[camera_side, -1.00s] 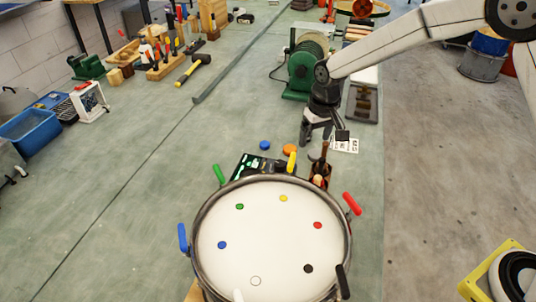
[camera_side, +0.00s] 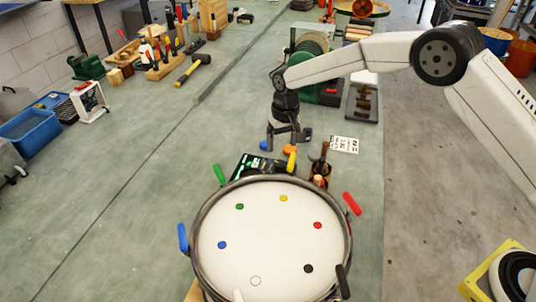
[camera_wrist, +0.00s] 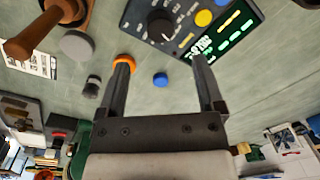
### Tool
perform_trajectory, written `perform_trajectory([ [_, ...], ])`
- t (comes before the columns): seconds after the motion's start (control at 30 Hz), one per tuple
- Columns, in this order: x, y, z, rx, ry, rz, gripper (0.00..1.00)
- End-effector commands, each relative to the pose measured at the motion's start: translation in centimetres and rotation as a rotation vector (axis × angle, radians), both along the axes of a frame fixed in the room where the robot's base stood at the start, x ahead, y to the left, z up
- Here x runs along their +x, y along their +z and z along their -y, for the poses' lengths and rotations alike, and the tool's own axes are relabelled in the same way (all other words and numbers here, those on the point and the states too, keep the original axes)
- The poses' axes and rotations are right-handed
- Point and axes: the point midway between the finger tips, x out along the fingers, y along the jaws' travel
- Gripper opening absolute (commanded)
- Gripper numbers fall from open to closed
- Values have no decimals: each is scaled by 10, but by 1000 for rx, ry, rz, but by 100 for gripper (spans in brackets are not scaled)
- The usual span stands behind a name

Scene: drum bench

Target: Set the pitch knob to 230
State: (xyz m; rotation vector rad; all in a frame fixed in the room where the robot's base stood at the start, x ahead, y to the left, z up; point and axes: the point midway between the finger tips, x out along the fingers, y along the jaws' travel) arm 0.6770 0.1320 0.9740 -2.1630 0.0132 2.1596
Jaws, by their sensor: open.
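The dark tuner box (camera_wrist: 185,22) has a black round knob (camera_wrist: 162,25) with a pale pointer mark, and a lit green display (camera_wrist: 215,42). The display's digits are too small to read surely. In the side view the box (camera_side: 250,163) lies behind the drum's far rim, and its knob is hard to make out there. My gripper (camera_wrist: 161,60) is open and empty. Its fingers reach toward the box, with the knob beyond the fingertips and between their lines, untouched. In the side view my gripper (camera_side: 288,140) hangs just behind the box.
The drum (camera_side: 270,245) with coloured levers stands in front. A blue disc (camera_wrist: 160,79) and an orange disc (camera_wrist: 124,59) lie near my fingers. A wooden-handled tool (camera_wrist: 40,30), a grey disc (camera_wrist: 75,44) and a printed card (camera_side: 344,144) are close by.

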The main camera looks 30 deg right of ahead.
Motion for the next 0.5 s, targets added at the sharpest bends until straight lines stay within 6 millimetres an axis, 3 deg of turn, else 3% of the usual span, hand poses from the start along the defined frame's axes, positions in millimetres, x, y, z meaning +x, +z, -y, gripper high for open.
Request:
perform_trajectory([
  [0.5,0,-57,-3,0,1,-1,86],
])
